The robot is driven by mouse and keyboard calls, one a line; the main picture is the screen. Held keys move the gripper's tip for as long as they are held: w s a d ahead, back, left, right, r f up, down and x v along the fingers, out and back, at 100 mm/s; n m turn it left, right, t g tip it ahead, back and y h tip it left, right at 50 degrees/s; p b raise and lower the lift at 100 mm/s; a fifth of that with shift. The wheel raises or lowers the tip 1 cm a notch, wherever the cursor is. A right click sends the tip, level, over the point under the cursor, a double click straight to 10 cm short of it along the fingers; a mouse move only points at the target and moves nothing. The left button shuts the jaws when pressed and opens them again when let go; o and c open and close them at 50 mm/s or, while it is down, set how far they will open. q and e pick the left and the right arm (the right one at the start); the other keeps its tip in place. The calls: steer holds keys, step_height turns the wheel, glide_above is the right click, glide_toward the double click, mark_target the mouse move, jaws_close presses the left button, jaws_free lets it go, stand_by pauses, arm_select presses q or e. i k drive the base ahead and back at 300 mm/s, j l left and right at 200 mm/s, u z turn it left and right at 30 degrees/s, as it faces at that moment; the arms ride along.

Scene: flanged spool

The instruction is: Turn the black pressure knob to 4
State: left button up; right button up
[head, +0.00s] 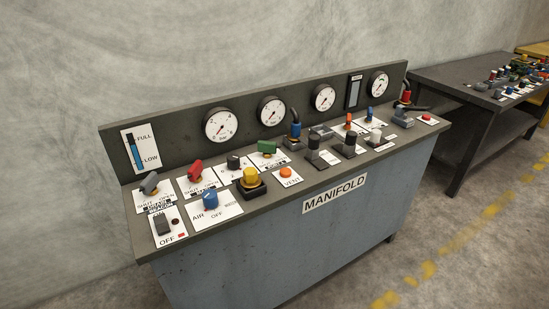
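A small black knob (233,162) stands on a white plate on the grey manifold console (290,196), between a red handle and a green one. It may be the pressure knob; its marks are too small to read and its setting cannot be told. Two taller black knobs or caps, one (313,142) left of the other (349,143), stand on dark bases further right, with small unreadable labels in front. Neither of my grippers shows in the head view.
A yellow knob (249,177), blue AIR knob (210,200), red handle (195,170), green handle (267,147) and orange VENT button (286,172) crowd the left half. Several gauges (220,125) line the back panel. A second dark table (465,85) stands at right. Floor in front is clear.

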mark_target(232, 160)
steer(key=i+j+z, duration=0.1)
steer(key=j+z, duration=0.65)
steer(key=z, duration=0.15)
steer(key=j+z, duration=0.4)
